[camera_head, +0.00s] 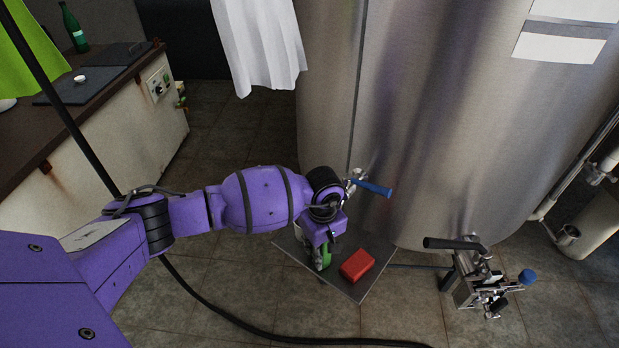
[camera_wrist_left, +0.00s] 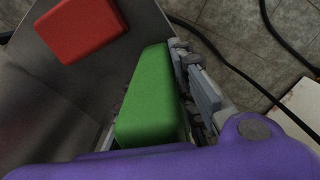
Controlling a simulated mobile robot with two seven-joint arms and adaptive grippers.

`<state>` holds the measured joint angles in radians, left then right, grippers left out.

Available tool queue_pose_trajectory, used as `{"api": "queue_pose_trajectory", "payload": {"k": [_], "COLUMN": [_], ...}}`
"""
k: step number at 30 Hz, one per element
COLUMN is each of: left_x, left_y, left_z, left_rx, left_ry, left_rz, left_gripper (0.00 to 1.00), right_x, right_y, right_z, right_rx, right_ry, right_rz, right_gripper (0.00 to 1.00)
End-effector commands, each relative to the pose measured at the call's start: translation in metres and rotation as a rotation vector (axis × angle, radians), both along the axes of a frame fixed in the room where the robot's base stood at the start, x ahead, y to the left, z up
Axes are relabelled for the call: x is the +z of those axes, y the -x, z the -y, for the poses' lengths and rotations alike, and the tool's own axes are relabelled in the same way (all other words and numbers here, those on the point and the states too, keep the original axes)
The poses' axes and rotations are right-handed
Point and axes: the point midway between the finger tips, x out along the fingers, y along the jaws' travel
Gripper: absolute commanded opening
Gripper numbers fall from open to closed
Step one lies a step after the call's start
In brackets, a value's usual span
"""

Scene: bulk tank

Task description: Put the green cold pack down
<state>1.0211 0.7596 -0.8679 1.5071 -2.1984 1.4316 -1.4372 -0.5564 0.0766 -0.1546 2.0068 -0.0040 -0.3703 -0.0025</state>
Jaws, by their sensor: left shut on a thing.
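My left gripper (camera_head: 321,258) reaches in from the left and is shut on the green cold pack (camera_head: 326,255). In the left wrist view the green cold pack (camera_wrist_left: 152,100) is a rounded block between the fingers (camera_wrist_left: 160,95). The pack is over the left part of a grey metal plate (camera_head: 352,291) in front of the tank. I cannot tell whether it touches the plate. A red block (camera_head: 357,265) lies on the plate to the right of the green pack, apart from it. It also shows in the left wrist view (camera_wrist_left: 82,30). My right gripper is not in view.
The steel tank (camera_head: 440,130) stands behind the plate, with a blue-handled valve (camera_head: 373,188) low on its front. A metal fitting with a black handle (camera_head: 470,275) stands right. A black hose (camera_head: 230,325) crosses the floor. A counter (camera_head: 100,120) is at left.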

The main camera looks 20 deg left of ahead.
Motion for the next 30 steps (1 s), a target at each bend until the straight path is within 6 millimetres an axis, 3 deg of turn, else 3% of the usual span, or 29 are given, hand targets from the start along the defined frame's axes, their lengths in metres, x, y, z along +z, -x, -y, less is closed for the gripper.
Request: {"api": "queue_pose_trajectory", "payload": {"k": [2,3,6,15,19,30], "left_x": [-0.003,-0.002,-0.001,0.000,0.010,0.084], "left_y": [-0.001,-0.001,-0.001,-0.001,-0.003,-0.003], "left_z": [0.001,0.001,0.001,0.001,0.001,0.000], "left_rx": [-0.001,-0.001,-0.001,-0.001,-0.001,-0.003], "left_ry": [0.000,0.000,0.000,0.000,0.002,0.001], "left_rz": [0.002,0.001,0.002,0.002,0.007,0.007], "left_gripper": [0.00,0.30,0.43,0.43,0.43,0.43], "right_x": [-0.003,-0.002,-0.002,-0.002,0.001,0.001], "right_y": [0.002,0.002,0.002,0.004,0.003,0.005], "right_z": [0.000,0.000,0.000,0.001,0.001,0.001], "right_rx": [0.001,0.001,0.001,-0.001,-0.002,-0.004], "right_ry": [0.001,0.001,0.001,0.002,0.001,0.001], "right_rz": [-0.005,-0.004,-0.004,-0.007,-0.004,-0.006], "right_gripper": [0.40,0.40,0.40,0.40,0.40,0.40]}}
